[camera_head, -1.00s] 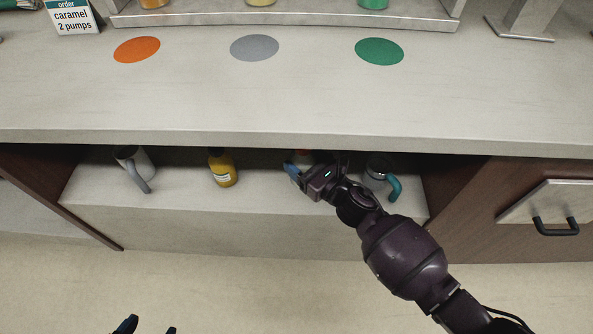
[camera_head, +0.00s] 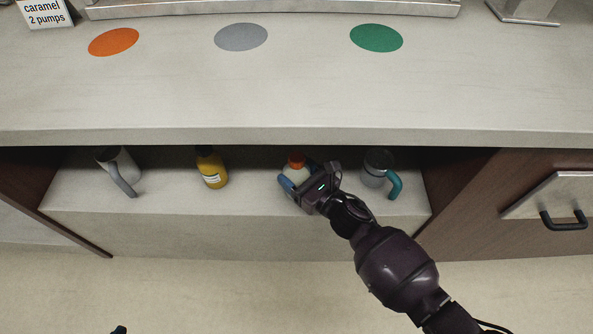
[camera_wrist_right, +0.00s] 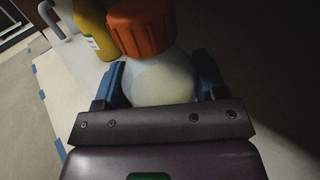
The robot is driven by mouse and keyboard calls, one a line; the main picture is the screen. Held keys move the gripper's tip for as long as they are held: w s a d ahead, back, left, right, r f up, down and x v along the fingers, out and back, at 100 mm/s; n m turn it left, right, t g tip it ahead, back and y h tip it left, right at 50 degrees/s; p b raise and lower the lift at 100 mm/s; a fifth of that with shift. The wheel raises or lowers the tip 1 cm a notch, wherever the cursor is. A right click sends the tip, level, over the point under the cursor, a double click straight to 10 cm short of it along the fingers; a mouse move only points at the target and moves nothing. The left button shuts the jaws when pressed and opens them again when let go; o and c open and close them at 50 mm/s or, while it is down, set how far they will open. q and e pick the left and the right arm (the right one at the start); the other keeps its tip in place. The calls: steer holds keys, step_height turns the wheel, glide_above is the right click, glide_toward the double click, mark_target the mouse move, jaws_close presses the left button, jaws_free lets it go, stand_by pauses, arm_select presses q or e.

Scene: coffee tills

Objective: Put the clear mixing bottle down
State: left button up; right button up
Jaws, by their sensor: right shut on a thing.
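The mixing bottle (camera_head: 295,171) has an orange cap and a pale, whitish body. It is in the open shelf under the counter, and it also shows close up in the right wrist view (camera_wrist_right: 160,78). My right gripper (camera_head: 293,184) is shut on its body, with a blue finger on each side below the cap. The bottle's base is hidden by the gripper, so I cannot tell whether it touches the shelf floor (camera_head: 245,200). Of my left gripper (camera_head: 119,329), only a dark fingertip shows at the bottom edge.
A yellow bottle (camera_head: 210,168) stands left of the mixing bottle, and a grey-handled cup (camera_head: 120,166) farther left. A teal-handled cup (camera_head: 376,170) stands close on the right. The counter (camera_head: 290,90) overhangs the shelf; its orange, grey and green discs are bare.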

steer(key=o, duration=1.2)
steer(key=shift+c, duration=0.2)
steer(key=shift+r, duration=0.1)
steer(key=shift+s+d+r, duration=0.1)
steer(key=p+v, duration=0.2)
steer(key=v, duration=0.9)
steer(key=shift+s+d, duration=0.25)
steer(key=shift+s, duration=0.05)
